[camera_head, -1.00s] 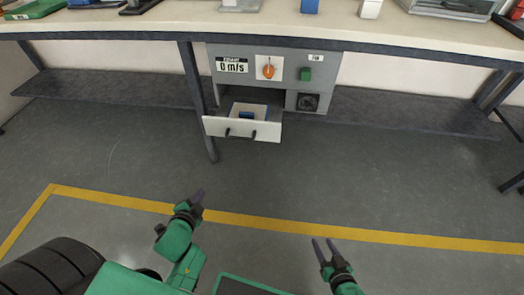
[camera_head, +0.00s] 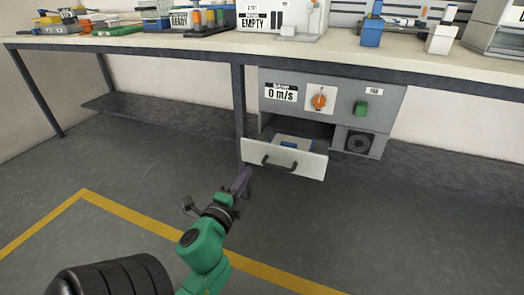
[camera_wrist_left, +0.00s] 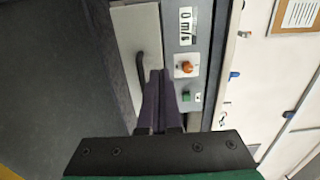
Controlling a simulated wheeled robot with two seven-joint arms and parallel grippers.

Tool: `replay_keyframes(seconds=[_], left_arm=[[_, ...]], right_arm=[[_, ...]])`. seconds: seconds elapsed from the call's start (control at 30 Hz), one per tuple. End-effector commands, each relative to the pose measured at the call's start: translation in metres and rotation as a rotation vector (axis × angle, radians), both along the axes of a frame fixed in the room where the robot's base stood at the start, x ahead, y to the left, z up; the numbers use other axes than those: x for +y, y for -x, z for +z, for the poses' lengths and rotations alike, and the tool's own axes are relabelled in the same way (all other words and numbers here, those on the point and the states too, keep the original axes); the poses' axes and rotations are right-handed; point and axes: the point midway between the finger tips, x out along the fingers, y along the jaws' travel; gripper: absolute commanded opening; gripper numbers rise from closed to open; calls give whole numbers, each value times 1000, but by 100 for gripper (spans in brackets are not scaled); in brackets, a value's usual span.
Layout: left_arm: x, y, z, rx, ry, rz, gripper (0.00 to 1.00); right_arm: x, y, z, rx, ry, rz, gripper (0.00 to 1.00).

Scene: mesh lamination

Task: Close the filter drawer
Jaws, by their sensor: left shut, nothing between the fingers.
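The filter drawer (camera_head: 313,166) stands pulled out from the grey cabinet under the workbench. It has a white front with a dark bar handle (camera_head: 279,163), and something blue and pale (camera_head: 292,145) lies inside. My left gripper (camera_head: 242,178) is shut and empty, with its fingertips close to the left end of the drawer front. In the left wrist view, the drawer front (camera_wrist_left: 130,35) and its handle (camera_wrist_left: 140,70) lie just past the fingers (camera_wrist_left: 158,78). I cannot tell whether they touch. My right gripper is not in view.
The cabinet (camera_head: 385,95) carries a "0 m/s" display (camera_head: 282,94), an orange knob (camera_head: 319,101), a green button (camera_head: 361,108) and a fan (camera_head: 358,142). A table leg (camera_head: 239,110) stands left of the drawer. The floor in front is clear.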

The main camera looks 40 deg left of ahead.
Motion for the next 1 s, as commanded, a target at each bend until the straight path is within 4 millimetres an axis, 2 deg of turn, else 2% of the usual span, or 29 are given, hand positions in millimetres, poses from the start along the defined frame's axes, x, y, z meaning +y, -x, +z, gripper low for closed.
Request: replay_keyframes(seconds=[0.03,0.1,0.27,0.5,0.67,1.0], left_arm=[[1,-2,1,-1,-1,0,0],[6,-20,5,-3,-2,-4,0],[19,-53,4,-2,-3,-1,0],[34,-97,0,-2,-1,-1,0],[38,-110,0,0,1,0,0],[39,-111,-1,0,2,0,0]], right_arm=[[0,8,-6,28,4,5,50],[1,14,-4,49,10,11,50],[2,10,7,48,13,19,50],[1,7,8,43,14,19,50],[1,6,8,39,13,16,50],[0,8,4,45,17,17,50]])
